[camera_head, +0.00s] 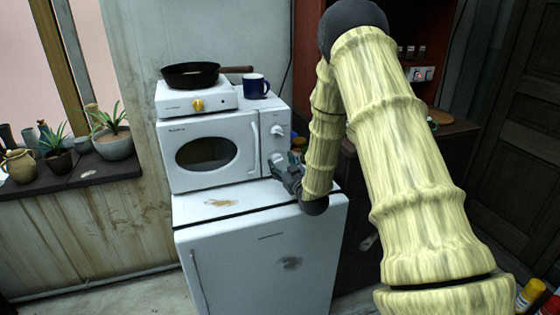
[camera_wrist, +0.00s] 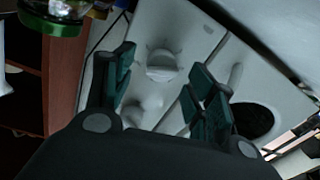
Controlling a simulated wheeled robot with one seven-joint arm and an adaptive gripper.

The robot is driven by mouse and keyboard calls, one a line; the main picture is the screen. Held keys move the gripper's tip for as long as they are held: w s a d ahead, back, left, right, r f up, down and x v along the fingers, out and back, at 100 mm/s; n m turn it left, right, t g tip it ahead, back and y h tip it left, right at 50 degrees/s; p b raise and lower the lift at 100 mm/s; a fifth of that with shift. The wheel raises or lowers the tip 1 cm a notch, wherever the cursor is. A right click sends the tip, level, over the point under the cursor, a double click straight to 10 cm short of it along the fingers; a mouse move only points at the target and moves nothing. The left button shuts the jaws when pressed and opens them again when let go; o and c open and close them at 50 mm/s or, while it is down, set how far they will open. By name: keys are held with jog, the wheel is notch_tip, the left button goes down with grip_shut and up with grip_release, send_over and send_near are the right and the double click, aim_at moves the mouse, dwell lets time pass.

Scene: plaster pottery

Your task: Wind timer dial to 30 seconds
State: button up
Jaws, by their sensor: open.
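The white microwave (camera_head: 215,150) stands on a low white fridge. Its right-hand panel has two white dials, an upper one (camera_head: 277,131) and a lower one (camera_head: 276,159). I cannot read which is the timer. In the wrist view, a round white dial (camera_wrist: 161,66) with raised marks around it shows between my fingers, and another knob (camera_wrist: 133,113) shows below it. My gripper (camera_head: 281,170) is open in front of the panel, close to the lower dial. In the wrist view, my gripper (camera_wrist: 160,70) has its green-padded fingers on either side of the dial, with visible gaps. Contact cannot be told.
The microwave door handle (camera_head: 253,148) is just left of the dials. A hot plate (camera_head: 193,97) with a black pan (camera_head: 190,75) and a blue mug (camera_head: 256,86) stand on top. A green-rimmed jar (camera_wrist: 55,20) is near my gripper. The fridge top (camera_head: 225,203) is mostly clear.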

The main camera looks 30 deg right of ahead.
aim_at(278, 159)
jog(key=shift+w+d, duration=0.15)
jog(key=shift+w, duration=1)
jog(key=shift+c, duration=0.3)
jog(key=c, duration=1)
jog(key=shift+f, duration=0.1)
jog(key=shift+n, duration=0.4)
jog(key=shift+n, duration=0.3)
jog(key=o, duration=1.1)
jog(key=shift+c, duration=0.2)
